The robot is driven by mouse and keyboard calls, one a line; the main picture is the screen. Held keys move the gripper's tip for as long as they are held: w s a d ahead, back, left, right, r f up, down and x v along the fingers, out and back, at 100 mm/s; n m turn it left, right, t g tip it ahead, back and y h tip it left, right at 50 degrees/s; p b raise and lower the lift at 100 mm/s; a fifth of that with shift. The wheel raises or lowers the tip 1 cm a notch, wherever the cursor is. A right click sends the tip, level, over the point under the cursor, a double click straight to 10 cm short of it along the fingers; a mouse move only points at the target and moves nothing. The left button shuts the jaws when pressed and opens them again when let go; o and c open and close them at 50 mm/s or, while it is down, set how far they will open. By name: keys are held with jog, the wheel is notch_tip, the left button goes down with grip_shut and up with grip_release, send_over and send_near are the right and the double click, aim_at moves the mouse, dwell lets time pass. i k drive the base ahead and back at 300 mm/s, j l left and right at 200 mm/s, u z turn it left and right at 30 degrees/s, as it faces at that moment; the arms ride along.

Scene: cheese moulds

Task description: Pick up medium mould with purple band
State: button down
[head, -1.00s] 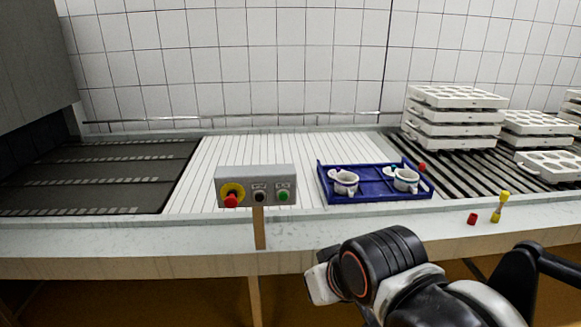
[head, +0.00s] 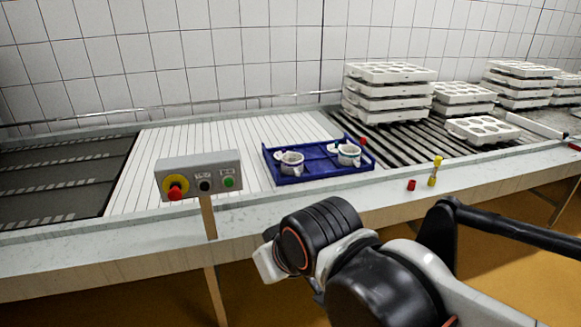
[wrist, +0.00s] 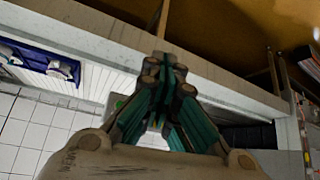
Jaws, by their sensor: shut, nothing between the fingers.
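Two white cup-like moulds stand in a blue tray (head: 318,176) on the counter. One is the left mould (head: 290,163), the other the right mould (head: 349,155). Both have small side lugs; their bands are too small to tell which is purple. In the wrist view, the blue tray (wrist: 28,58) shows at the upper left with part of a white mould (wrist: 62,70) in it. My gripper (wrist: 165,68) is shut and empty, its teal-padded fingers together. It is apart from the tray. In the head view my arm is low in front of the counter edge.
A control box (head: 200,177) with red, black and green buttons stands on a post left of the tray. A small red piece (head: 411,185) and a yellow piece (head: 434,172) are near the front edge. White mould stacks (head: 388,93) stand at the back right.

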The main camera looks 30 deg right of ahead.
aim_at(293, 166)
jog(key=i+z, duration=0.15)
jog(key=i, duration=0.95)
jog(key=z, duration=1.55)
